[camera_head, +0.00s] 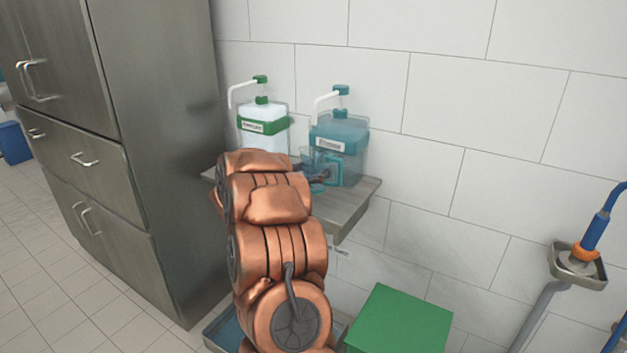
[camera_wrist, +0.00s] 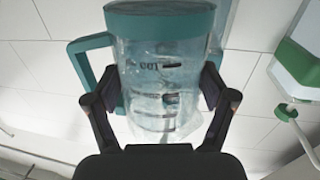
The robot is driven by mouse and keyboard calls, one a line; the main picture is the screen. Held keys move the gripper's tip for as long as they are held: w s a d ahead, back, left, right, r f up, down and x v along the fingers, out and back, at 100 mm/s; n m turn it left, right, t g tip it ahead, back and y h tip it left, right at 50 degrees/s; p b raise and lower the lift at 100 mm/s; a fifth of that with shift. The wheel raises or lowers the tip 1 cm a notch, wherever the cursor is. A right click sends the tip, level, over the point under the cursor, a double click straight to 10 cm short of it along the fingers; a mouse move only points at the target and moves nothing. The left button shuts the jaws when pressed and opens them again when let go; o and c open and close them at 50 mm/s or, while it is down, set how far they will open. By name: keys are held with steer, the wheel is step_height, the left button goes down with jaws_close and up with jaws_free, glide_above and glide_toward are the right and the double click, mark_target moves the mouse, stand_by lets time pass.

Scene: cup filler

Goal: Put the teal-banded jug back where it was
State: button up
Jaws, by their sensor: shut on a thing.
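The teal-banded jug (camera_wrist: 158,85) is clear, with measuring marks, a teal band and a teal handle. It fills the middle of the wrist view, its handle to the left. My gripper (camera_wrist: 158,95) is shut on its body, one finger on each side. In the head view the jug (camera_head: 314,168) is at the shelf, in front of the teal dispenser (camera_head: 345,135), partly hidden by my arm. I cannot tell whether it touches the shelf.
A green-banded dispenser (camera_head: 262,125) stands left of the teal one on the grey wall shelf (camera_head: 352,207). A tall steel cabinet (camera_head: 165,120) is at left. A green box (camera_head: 400,322) is below right. A blue-handled tool (camera_head: 592,235) hangs at far right.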

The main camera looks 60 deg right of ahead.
steer(key=shift+w+d+f, duration=0.1)
steer(key=shift+w+d, duration=0.05)
steer(key=shift+d, duration=0.2)
steer(key=shift+f, duration=1.65)
steer(key=shift+f, duration=0.1)
steer(key=o, duration=1.1)
steer(key=a, duration=0.4)
steer(key=w+a, duration=0.1)
steer(key=a, duration=0.7)
steer(key=shift+w, duration=0.15)
